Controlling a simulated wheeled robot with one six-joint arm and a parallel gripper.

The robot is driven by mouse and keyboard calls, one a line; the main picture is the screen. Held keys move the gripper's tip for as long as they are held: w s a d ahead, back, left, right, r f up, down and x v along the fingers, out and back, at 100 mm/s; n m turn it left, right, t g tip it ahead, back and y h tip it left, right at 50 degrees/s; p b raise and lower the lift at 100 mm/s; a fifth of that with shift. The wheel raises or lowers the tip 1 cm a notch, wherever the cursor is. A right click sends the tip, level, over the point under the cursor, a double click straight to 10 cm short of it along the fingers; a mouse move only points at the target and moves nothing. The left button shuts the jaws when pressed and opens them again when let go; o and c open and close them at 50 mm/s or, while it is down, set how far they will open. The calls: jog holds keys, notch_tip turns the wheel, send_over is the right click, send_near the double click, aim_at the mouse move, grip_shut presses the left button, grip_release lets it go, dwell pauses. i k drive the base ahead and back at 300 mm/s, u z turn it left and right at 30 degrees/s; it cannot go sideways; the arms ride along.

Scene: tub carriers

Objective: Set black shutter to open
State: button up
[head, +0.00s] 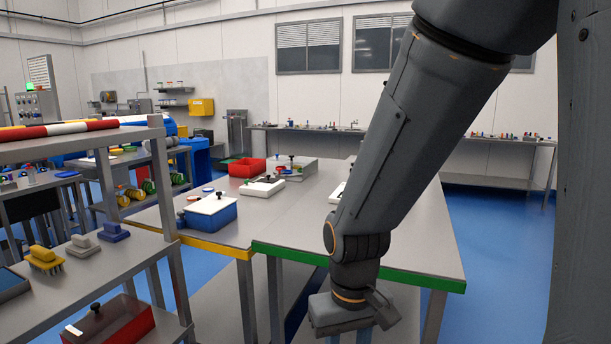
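I cannot make out a black shutter for certain in the head view. Several tubs with pale lids and black knobs stand on the worktables, among them a blue tub (211,213) with a white lid near the yellow table edge. A red tub (108,322) with a dark lid and black knob sits on the low table at the lower left. My gripper (350,338) points down at the bottom edge, in front of the green-edged table. Its two fingers look apart at their bases, but the tips are cut off. My arm hides part of the table.
The steel worktable with a green edge (352,266) has a broad bare top near me. Brushes (82,246) lie on the left table, below a shelf with a red and white bar (60,130). Blue floor (500,235) is open at the right.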

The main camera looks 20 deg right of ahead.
aim_at(267, 179)
jog(key=i, duration=1)
jog(key=z, duration=0.05)
